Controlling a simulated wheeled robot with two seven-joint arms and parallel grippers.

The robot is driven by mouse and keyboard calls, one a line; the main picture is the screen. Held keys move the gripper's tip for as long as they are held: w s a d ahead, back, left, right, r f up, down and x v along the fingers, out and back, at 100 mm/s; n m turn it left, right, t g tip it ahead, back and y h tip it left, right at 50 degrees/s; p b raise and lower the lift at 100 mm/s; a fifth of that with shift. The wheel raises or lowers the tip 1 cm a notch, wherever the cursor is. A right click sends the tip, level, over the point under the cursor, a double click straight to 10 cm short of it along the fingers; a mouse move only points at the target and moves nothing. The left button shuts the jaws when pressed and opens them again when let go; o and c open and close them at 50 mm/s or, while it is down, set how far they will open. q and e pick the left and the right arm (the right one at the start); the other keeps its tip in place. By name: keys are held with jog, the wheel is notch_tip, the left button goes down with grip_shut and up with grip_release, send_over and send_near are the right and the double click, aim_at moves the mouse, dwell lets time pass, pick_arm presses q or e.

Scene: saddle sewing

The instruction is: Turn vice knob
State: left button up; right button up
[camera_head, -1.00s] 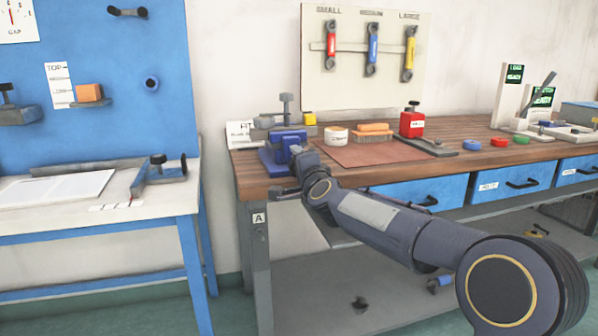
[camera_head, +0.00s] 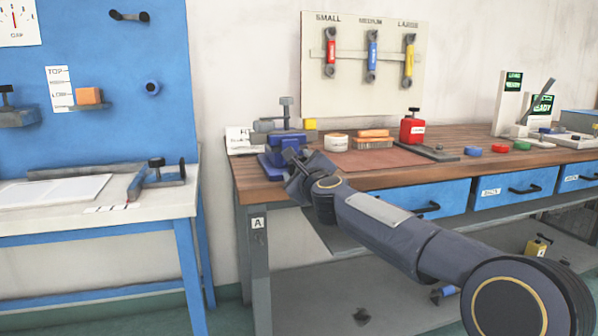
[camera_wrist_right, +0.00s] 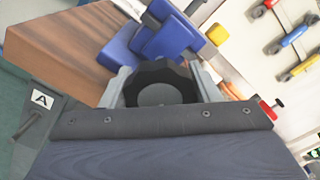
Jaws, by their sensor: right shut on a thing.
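The blue vice (camera_head: 287,143) stands at the left front corner of the wooden workbench, and its blue body also shows in the right wrist view (camera_wrist_right: 165,40). Its black round knob (camera_wrist_right: 158,84) faces the right wrist camera. My right gripper (camera_wrist_right: 160,75) is shut on the knob, with one grey finger on each side of it. In the head view my right gripper (camera_head: 293,165) is at the vice's front, and the arm hides the knob there. My left gripper is not in view.
A brown mat (camera_head: 375,160), a brush (camera_head: 373,138), a round tin (camera_head: 335,141) and a red block (camera_head: 412,129) lie right of the vice on the workbench (camera_head: 470,137). A blue-legged table (camera_head: 130,212) stands to the left, with a floor gap between.

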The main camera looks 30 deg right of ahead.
jog(key=m+b, duration=0.1)
jog(key=m, duration=0.4)
jog(key=shift+f+m, duration=0.15)
jog(key=shift+m, duration=0.15)
jog(key=shift+m+b, duration=0.7)
jog(key=shift+m, duration=1.4)
jog(key=o, duration=1)
jog(key=v, duration=0.7)
jog(key=shift+s, duration=0.4)
